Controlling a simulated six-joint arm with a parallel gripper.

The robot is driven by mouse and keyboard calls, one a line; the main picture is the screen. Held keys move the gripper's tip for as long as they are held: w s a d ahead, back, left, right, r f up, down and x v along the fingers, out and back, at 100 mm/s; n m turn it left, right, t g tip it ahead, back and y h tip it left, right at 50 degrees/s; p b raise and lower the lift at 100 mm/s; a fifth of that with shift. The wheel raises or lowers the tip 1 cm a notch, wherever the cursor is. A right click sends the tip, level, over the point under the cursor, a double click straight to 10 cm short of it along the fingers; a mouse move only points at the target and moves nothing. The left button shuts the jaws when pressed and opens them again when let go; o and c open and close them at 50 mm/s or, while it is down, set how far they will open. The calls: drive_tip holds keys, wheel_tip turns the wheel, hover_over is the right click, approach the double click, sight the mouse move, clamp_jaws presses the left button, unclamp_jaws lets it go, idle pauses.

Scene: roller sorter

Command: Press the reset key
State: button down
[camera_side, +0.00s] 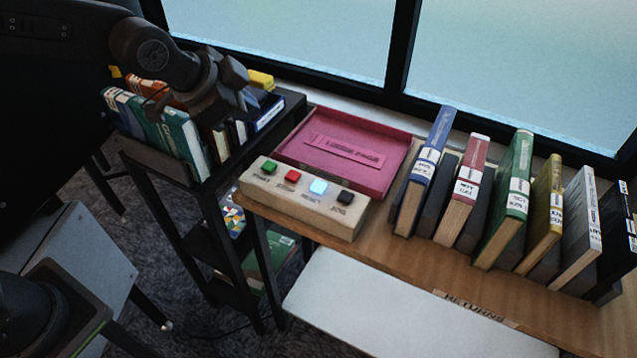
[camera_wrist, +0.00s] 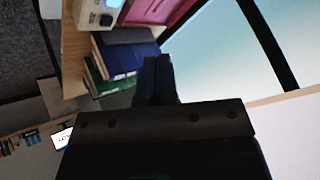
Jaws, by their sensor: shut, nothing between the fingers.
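The reset key (camera_side: 318,187) is the glowing pale blue button on a beige key box (camera_side: 300,211), third from the left. A green key (camera_side: 269,167) and a red key (camera_side: 292,175) are to its left, and a black key (camera_side: 345,197) is to its right. My gripper (camera_wrist: 157,65) is shut and empty in the wrist view. In the side view my dark wrist is above the book cart, up and left of the key box and apart from it. The box (camera_wrist: 98,14) is partly cut off at the wrist view's top edge.
A pink tray (camera_side: 390,178) lies behind the key box on the wooden shelf (camera_side: 420,258). Several upright books (camera_side: 507,200) stand to the right. A black cart (camera_side: 205,190) with books is at left, below my wrist. A window is behind. The space above the keys is clear.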

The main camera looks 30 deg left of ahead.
sight(319, 187)
drive_tip(key=w+d+f+m+h, duration=0.1)
drive_tip(key=w+d+f+m, duration=0.3)
drive_tip(key=d, duration=0.5)
wheel_tip(319, 187, down, 2)
drive_tip(key=shift+w+d+t+h, duration=0.3)
drive_tip(key=shift+w+t, duration=0.1)
drive_tip(key=shift+w, duration=0.8)
drive_tip(key=shift+a, duration=0.1)
drive_tip(key=shift+f, duration=4.4)
drive_tip(key=shift+f, duration=0.15)
drive_tip(key=shift+f, duration=0.25)
drive_tip(key=shift+f, duration=0.45)
drive_tip(key=shift+r, duration=0.85)
drive_tip(key=shift+r, duration=0.1)
